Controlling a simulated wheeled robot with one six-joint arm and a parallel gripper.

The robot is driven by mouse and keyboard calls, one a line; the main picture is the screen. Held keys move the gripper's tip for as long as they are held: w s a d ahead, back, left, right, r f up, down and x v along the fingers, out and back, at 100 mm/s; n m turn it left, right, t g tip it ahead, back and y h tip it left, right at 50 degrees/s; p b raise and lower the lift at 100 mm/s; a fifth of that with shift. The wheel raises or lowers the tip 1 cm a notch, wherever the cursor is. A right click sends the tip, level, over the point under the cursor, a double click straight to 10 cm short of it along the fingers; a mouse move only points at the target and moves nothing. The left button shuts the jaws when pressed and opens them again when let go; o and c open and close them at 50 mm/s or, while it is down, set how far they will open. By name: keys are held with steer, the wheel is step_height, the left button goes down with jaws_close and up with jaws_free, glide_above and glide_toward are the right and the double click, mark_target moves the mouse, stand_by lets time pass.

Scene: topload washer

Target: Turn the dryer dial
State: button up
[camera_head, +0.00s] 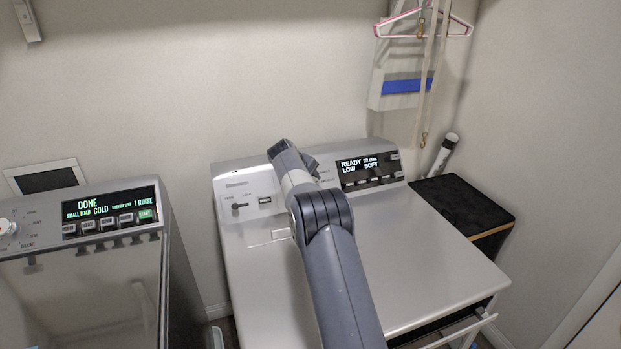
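The dryer (440,255) is the silver machine in the middle of the head view. Its raised back panel has a lit display (368,170) reading READY, LOW and SOFT on the right, and a small dark switch (238,206) on the left. I cannot make out the dryer dial; the middle of the panel is covered by my arm. My arm reaches up over the dryer top to that panel. A dark part at its far end, apparently my gripper (312,165), shows in front of the panel. Its fingers are hidden, so I cannot tell whether it is open or touching anything.
The washer (90,250) stands at the left, with a white dial (8,227) and a display (108,211) reading DONE. Hangers (425,30) hang on the back wall. A black-topped box (460,205) stands right of the dryer. The dryer's flat top is clear beside my arm.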

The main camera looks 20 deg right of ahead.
steer(key=shift+r, duration=0.1)
stand_by(0.4)
steer(key=o, duration=1)
steer(key=shift+c, duration=0.2)
steer(key=b+v, duration=0.2)
steer(key=v, duration=0.8)
steer(key=shift+a+r, duration=0.25)
steer(key=shift+r, duration=0.05)
steer(key=shift+s, duration=0.15)
steer(key=p+x, duration=0.2)
steer(key=x, duration=0.8)
steer(key=shift+d+f, duration=0.15)
steer(key=shift+f, duration=0.05)
steer(key=shift+w+d+f, duration=0.1)
steer(key=shift+w+f, duration=0.1)
steer(key=shift+f, duration=0.05)
steer(key=shift+r, duration=0.1)
